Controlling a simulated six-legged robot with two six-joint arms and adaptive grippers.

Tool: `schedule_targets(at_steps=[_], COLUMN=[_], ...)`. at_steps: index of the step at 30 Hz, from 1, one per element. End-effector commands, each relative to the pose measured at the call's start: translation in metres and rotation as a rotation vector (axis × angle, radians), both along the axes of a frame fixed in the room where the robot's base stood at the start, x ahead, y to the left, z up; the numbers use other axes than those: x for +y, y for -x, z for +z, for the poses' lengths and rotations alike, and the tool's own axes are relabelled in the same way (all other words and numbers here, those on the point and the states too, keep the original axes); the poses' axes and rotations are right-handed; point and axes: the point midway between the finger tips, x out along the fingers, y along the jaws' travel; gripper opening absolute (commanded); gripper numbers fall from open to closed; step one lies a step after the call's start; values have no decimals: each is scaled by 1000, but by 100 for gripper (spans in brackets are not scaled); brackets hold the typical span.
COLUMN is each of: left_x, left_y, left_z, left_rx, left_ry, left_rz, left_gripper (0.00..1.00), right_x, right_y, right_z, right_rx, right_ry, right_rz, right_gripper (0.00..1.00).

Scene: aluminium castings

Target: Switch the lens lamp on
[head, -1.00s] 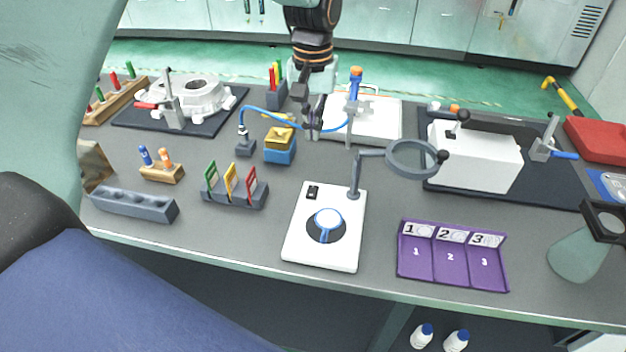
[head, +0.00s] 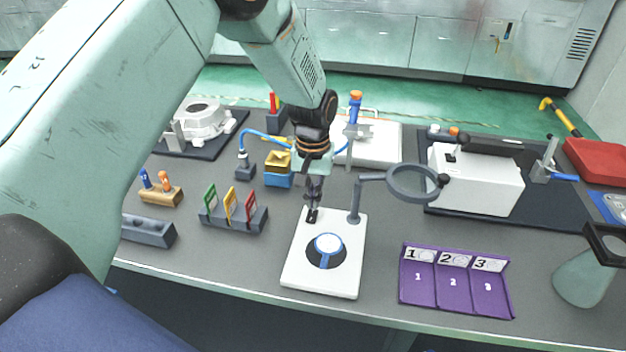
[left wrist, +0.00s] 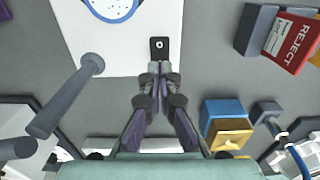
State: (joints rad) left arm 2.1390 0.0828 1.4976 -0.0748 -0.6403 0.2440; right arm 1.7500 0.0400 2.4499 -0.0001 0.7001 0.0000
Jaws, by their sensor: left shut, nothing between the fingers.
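The lens lamp has a white base plate (head: 337,277), a grey post and a round lens ring (head: 413,182) on an arm to the right. A small black switch (left wrist: 159,44) is at the plate's edge in the left wrist view. My left gripper (head: 312,211) is shut and empty, pointing down at the plate's far left corner. In the left wrist view its fingertips (left wrist: 158,69) are right beside the switch; I cannot tell whether they touch it. In the head view the fingers largely cover the switch.
A rack of coloured cards (head: 233,217) stands left of the lamp, with a blue and yellow box (head: 279,170) behind. A purple numbered tray (head: 455,282) lies to the right. A white box (head: 474,180) stands behind it. The lamp post (left wrist: 72,92) rises close to the gripper.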

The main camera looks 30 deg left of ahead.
Motion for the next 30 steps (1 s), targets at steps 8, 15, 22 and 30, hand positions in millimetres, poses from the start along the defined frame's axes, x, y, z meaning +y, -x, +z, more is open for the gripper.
schedule_targets(at_steps=[8, 15, 22, 30], left_x=[0, 0, 1, 0], left_y=[0, 0, -3, -1], left_z=[-17, -17, -23, -23], left_rx=[-1, -1, -1, 2], left_ry=[0, 0, 0, 0], left_rz=[0, 0, 0, 0], left_gripper=[0, 0, 0, 0], right_x=[0, 0, 0, 0], right_y=[0, 0, 0, 0], right_z=[0, 0, 2, 2], right_rx=[0, 0, 0, 0], right_ry=[0, 0, 0, 0], right_rz=[0, 0, 0, 0], right_gripper=[40, 40, 40, 40])
